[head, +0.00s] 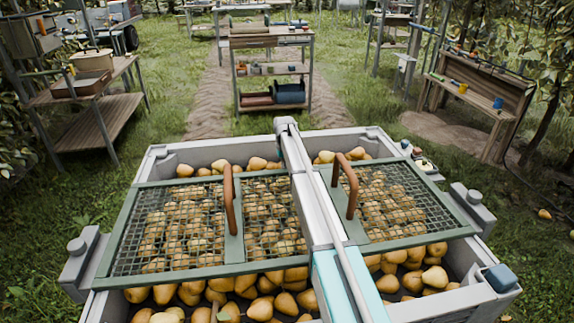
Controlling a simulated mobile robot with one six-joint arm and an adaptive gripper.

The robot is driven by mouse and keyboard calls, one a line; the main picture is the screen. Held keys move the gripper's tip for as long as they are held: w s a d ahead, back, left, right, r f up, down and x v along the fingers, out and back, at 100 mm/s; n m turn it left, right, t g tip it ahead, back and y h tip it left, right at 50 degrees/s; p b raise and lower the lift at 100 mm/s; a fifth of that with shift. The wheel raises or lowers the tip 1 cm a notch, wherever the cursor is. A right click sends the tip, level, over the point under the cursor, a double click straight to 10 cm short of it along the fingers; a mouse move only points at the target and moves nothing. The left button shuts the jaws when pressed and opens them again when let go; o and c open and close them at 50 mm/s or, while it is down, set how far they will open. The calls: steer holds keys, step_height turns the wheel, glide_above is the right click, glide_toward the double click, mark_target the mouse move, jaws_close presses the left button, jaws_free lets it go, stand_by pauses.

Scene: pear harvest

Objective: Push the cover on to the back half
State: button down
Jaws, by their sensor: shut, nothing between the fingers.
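The cover (239,251) is wire mesh in a green frame with two brown upright handles, one on the left part (229,205) and one on the right part (349,180). It lies across the middle of a grey bin (205,152) full of yellow pears. Pears show uncovered in a narrow strip behind it and in a strip in front. A pale beam with a light-blue section runs front to back over the middle and hides part of the cover, so I cannot tell whether it is one piece. My gripper is not in view.
A blue block (501,277) sits on the bin's front right corner. Grey knobs stick out at the bin's sides. Grass surrounds the bin. A shelf cart (270,68) stands behind, a wooden table (95,115) at left and a bench (480,95) at right.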

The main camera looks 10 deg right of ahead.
mark_target(289, 183)
stand_by(0.3)
steer(key=s, duration=1.1)
steer(key=shift+s, duration=0.3)
steer(key=shift+w, duration=0.1)
steer(key=shift+r, duration=0.15)
